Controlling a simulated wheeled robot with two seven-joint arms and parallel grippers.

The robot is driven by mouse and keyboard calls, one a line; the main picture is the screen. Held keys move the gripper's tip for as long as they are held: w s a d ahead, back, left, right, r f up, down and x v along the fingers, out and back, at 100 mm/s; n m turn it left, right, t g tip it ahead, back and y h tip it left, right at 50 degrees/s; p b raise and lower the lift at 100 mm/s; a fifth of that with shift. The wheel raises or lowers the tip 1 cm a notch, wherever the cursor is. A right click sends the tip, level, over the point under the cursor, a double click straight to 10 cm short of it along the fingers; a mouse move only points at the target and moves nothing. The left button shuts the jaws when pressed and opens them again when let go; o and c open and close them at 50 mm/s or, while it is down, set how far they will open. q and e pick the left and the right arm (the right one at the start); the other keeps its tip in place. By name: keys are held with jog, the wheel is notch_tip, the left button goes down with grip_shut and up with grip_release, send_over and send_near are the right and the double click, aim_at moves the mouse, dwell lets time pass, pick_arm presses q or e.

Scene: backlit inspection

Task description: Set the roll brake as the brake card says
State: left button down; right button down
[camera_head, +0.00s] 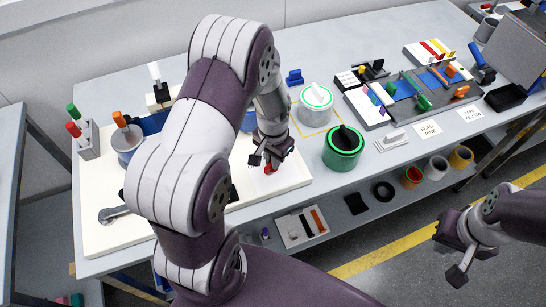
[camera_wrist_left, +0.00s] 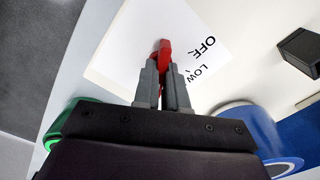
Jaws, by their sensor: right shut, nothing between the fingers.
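My left gripper (camera_head: 270,158) is over the front right part of the white board, and its arm hides much of the board. In the left wrist view its two fingers (camera_wrist_left: 164,85) are closed around a small red lever (camera_wrist_left: 164,50). The red lever also shows below the gripper in the head view (camera_head: 269,170). A white plate (camera_wrist_left: 120,50) beside the lever carries the printed words OFF and LOW; other markings are hidden. A small white card (camera_head: 347,79) stands at the back; its print is too small to read. My right gripper (camera_head: 455,258) is shut and empty beyond the table's front edge.
A green can (camera_head: 343,150) and a white can with a green rim (camera_head: 315,102) stand right of the left gripper. Cards reading FLAG PINK (camera_head: 428,128) and TAPE YELLOW (camera_head: 470,114) lie further right. Tools in holders (camera_head: 86,145) stand at the left.

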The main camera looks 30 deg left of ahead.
pick_arm(q)
jog(key=shift+n, duration=0.3)
jog(key=n+p, duration=0.1)
jog(key=n, duration=0.1)
jog(key=shift+r+n, duration=0.1)
jog(key=shift+n, duration=0.2)
jog(key=shift+n+p, duration=0.5)
jog(key=shift+n, duration=1.7)
jog(key=c, duration=1.2)
grip_release()
notch_tip(320, 180, up, 13)
jog(key=shift+f+b, duration=0.2)
jog(key=shift+b, duration=0.4)
